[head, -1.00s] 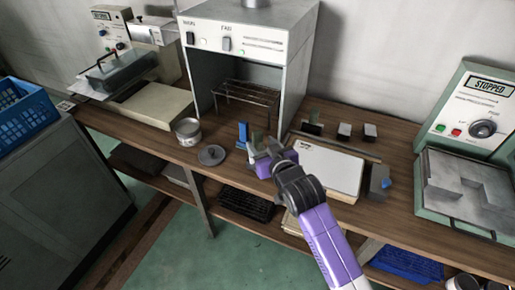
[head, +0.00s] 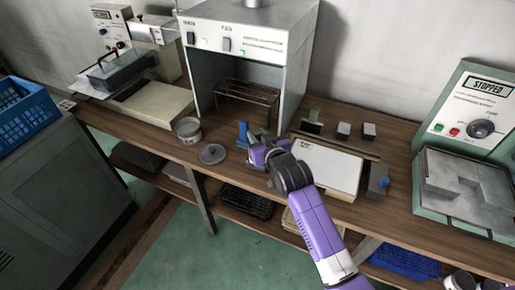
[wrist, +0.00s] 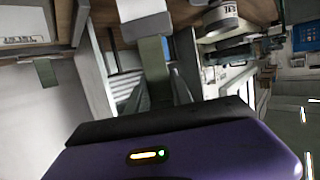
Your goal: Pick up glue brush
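My gripper (head: 257,143) is low over the front of the bench, beside an upright blue piece (head: 243,133). In the wrist view, a flat grey-green strip with a pale block at its far end, which looks like the glue brush (wrist: 153,60), stands between my two fingers (wrist: 158,85). The fingers are apart, one on each side of the strip. I cannot tell whether they touch it. In the head view my gripper mostly hides this spot.
A metal pot (head: 188,131) and a round grey lid (head: 212,154) lie to the left. A cabinet with a wire rack (head: 246,95) stands behind. A white-topped board (head: 326,169) is close on the right, with small blocks (head: 343,130) behind it.

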